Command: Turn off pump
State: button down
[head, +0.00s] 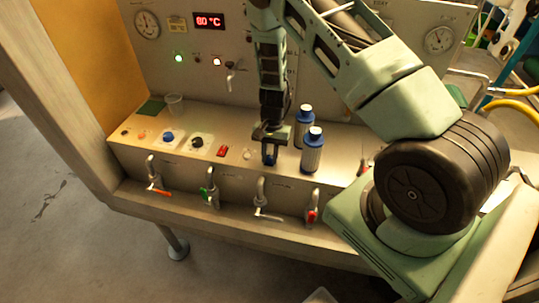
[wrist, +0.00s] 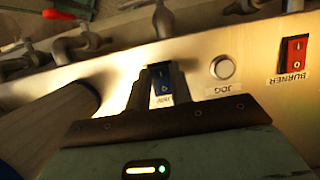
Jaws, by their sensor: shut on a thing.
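A blue rocker switch (wrist: 161,80) with white marks is set in the metal panel in the wrist view. The label under it is partly hidden by my gripper, so I cannot fully read it. My gripper (wrist: 162,88) has one finger on each side of this switch and is shut on it. In the head view my gripper (head: 270,150) points down at the counter, with blue showing between its fingers. I cannot tell which way the rocker is tipped.
A round JOG button (wrist: 223,68) and a red BURNER switch (wrist: 294,52) sit beside the blue switch. Two blue-capped bottles (head: 304,125) (head: 312,152) stand close to the right of my gripper. Valves with coloured handles (head: 212,190) line the front face.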

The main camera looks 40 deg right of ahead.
jog(key=c, duration=1.2)
grip_release()
jog(key=shift+c, duration=0.2)
jog(key=shift+r, duration=0.1)
jog(key=b+v, duration=0.5)
jog(key=v, duration=1.2)
jog(key=shift+w+r, duration=0.1)
